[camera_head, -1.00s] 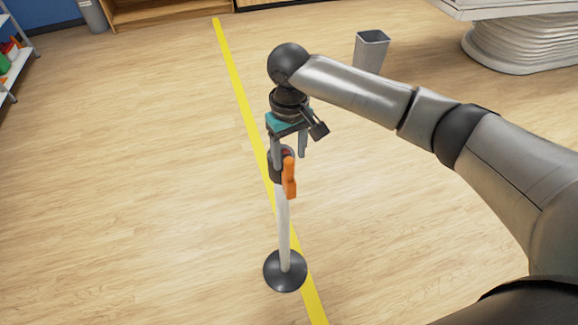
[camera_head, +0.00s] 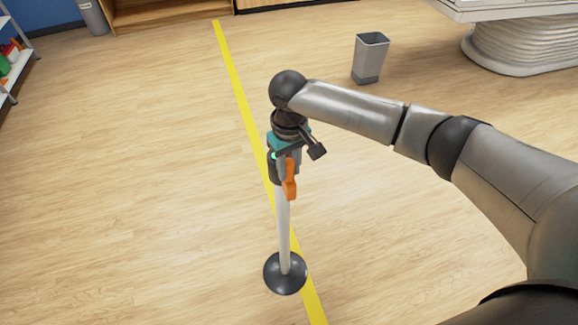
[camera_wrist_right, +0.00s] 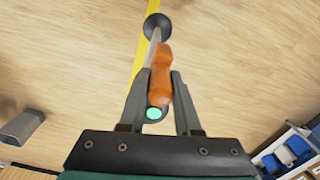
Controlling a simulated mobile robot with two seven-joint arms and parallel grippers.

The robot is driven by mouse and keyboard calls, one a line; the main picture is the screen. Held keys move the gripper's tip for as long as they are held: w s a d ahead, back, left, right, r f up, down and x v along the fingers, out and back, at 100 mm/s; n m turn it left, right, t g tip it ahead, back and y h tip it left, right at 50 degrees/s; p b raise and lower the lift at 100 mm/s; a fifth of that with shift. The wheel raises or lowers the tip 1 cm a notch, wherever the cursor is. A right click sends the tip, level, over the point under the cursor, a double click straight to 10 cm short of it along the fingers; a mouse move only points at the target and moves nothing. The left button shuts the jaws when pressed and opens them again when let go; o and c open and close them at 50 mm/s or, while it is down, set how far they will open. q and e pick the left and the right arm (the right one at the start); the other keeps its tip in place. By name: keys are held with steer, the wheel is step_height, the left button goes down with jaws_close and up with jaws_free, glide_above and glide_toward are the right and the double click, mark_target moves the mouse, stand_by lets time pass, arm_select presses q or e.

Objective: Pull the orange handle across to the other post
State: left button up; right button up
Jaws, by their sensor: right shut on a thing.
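The orange handle (camera_head: 290,181) hangs at the top of a white post (camera_head: 283,235) with a round dark base (camera_head: 285,273). My right gripper (camera_head: 283,167) is at the post's top, pointing down, with its fingers around the handle's upper end. In the right wrist view the orange handle (camera_wrist_right: 160,80) lies between the two fingers of the right gripper (camera_wrist_right: 160,92), which is shut on it. A green light (camera_wrist_right: 154,114) shows at the handle's near end. The post's head is partly hidden by the gripper. A second post is not in view. My left gripper is not in view.
A yellow line (camera_head: 238,90) runs along the wooden floor past the post. A grey bin (camera_head: 368,58) stands at the back right, near a white ribbed pedestal (camera_head: 515,45). A shelf (camera_head: 14,65) is at the far left. The floor left of the post is clear.

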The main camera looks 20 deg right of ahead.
jaws_close()
stand_by(0.9)
